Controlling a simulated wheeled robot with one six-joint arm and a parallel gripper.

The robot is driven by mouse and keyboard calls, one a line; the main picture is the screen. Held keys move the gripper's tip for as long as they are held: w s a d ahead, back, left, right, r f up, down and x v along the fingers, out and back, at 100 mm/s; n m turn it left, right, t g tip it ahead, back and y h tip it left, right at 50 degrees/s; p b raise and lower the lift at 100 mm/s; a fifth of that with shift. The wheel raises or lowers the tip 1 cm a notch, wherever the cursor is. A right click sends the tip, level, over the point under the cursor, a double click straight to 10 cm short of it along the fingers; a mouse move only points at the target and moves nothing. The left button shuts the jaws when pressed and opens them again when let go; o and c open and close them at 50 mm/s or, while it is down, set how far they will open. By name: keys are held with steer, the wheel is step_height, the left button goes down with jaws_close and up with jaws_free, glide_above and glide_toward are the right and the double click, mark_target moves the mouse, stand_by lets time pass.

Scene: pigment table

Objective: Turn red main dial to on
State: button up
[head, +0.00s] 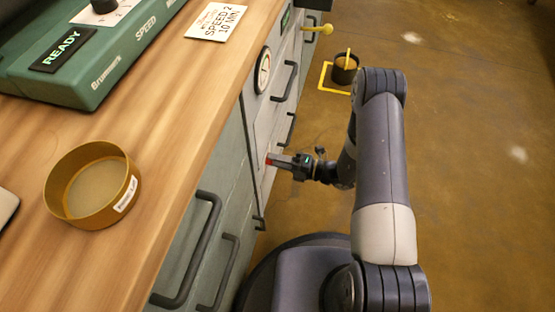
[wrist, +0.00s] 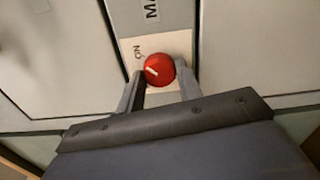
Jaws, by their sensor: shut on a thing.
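The red main dial (wrist: 160,71) sits on a pale plate (wrist: 150,48) on the cabinet front in the wrist view. A white pointer line on the dial slants toward the upper left, in the general direction of the "ON" lettering on the plate. In the head view, a little red of the dial (head: 268,159) shows at my gripper's tip. My gripper (wrist: 162,84) has one finger on each side of the dial and is shut on it. It also shows in the head view (head: 276,160), reaching left to the cabinet front. The dial's lower edge and other plate markings are hidden.
Cabinet handles (head: 196,250) stick out along the front. A round gauge (head: 263,70) and a yellow lever (head: 318,29) are farther along. A sieve (head: 92,186) and a green machine (head: 85,50) stand on the wooden top. A dark pot (head: 345,70) stands on the floor.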

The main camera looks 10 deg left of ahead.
stand_by(0.4)
steer(key=o, duration=1)
steer(key=s+d+p, duration=0.1)
steer(key=d+p, duration=0.1)
steer(key=d, duration=0.8)
steer(key=shift+s+d, duration=0.25)
steer(key=shift+d, duration=0.15)
steer(key=w+a+b, duration=0.1)
steer(key=a+b, duration=0.1)
steer(key=a, duration=0.8)
steer(key=shift+w+a, duration=0.25)
steer(key=shift+a, duration=0.15)
